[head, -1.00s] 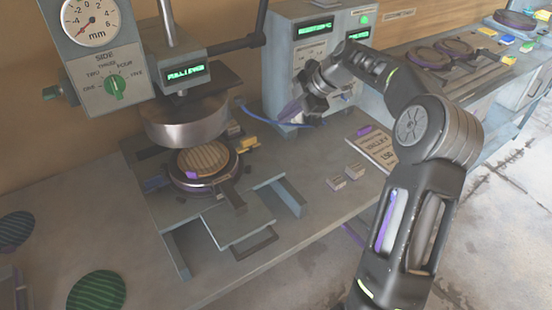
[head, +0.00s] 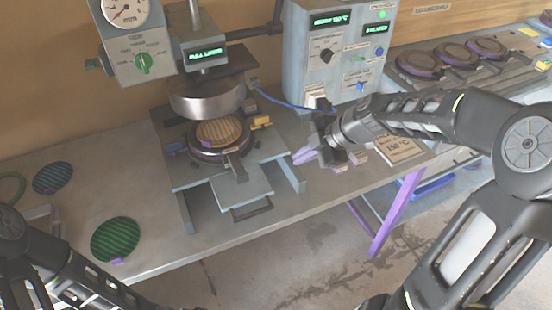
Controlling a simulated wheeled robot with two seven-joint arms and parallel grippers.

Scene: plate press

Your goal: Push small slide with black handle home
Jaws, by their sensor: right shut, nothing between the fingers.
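The small slide (head: 238,190) is a flat grey plate sticking out at the front of the press, between two grey side rails. Its black handle (head: 253,211) is a low bar along its front edge, near the table's front. Above and behind the slide, a round waffle-patterned plate (head: 219,131) sits in a dark ring under the raised metal press head (head: 207,96). My right gripper (head: 298,157) is shut and empty, its purple fingertips just right of the right rail, apart from the slide and handle.
The control box (head: 330,50) stands behind my right gripper, with a blue cable running to the press. A printed card (head: 400,150) lies right of the gripper. Green (head: 115,240) and dark blue (head: 52,178) ribbed discs lie at left. Space before the handle is clear.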

